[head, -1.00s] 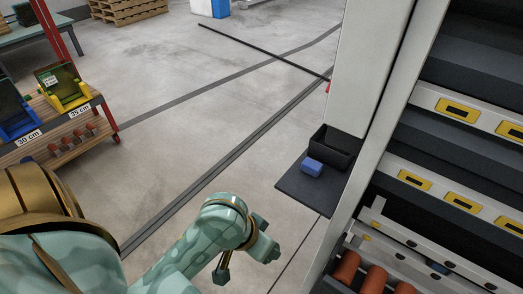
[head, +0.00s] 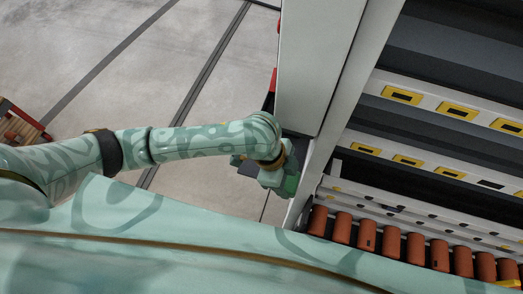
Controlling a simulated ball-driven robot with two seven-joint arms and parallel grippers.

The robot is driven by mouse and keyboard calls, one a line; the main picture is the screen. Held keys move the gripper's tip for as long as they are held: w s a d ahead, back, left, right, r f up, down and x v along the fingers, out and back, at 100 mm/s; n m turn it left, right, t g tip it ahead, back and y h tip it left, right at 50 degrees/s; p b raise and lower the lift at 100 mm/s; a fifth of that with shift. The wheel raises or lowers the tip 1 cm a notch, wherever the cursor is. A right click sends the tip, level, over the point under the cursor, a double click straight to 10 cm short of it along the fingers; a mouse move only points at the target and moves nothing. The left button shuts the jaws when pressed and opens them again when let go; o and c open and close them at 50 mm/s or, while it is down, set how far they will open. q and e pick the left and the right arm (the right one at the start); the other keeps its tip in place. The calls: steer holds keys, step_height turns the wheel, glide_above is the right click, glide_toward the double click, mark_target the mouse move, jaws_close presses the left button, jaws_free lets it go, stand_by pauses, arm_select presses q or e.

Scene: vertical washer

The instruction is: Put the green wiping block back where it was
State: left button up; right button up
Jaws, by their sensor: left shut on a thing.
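My left arm reaches in from the left to the side of the tall white machine (head: 318,65). My left gripper (head: 283,181) is at the machine's lower left edge, shut on a green block (head: 291,186), of which only a small dark green part shows. The gripper and wrist hide most of the dark side shelf (head: 297,150) there. I cannot tell whether the block touches the shelf. The blue block seen there before is hidden. My right gripper is not in view.
The machine's pale upright edge (head: 350,85) stands close to my gripper. Grey floor (head: 190,60) is clear at the upper left.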

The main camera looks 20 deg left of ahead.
arm_select(q)
steer(key=w+a+f+b, duration=0.1)
steer(key=w+a+f, duration=0.1)
steer(key=a+f, duration=0.1)
steer(key=w+a+f+b, duration=0.2)
steer(key=w+a+f, duration=0.1)
steer(key=w+a+f+b, duration=0.2)
steer(key=w+a+f, duration=0.1)
steer(key=shift+w+a, duration=0.1)
steer(key=shift+a, duration=0.15)
steer(key=shift+w+a+f+b, duration=0.15)
steer(key=shift+f+b, duration=0.05)
steer(key=shift+b, duration=0.1)
step_height(320, 180, down, 4)
steer(key=shift+w+a+r+b, duration=0.15)
steer(key=shift+r+b, duration=0.05)
steer(key=shift+b, duration=0.6)
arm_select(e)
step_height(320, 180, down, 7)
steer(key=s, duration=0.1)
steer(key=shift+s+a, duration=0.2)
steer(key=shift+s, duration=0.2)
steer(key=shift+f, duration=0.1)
arm_select(q)
steer(key=o, duration=0.9)
steer(key=shift+f, duration=0.1)
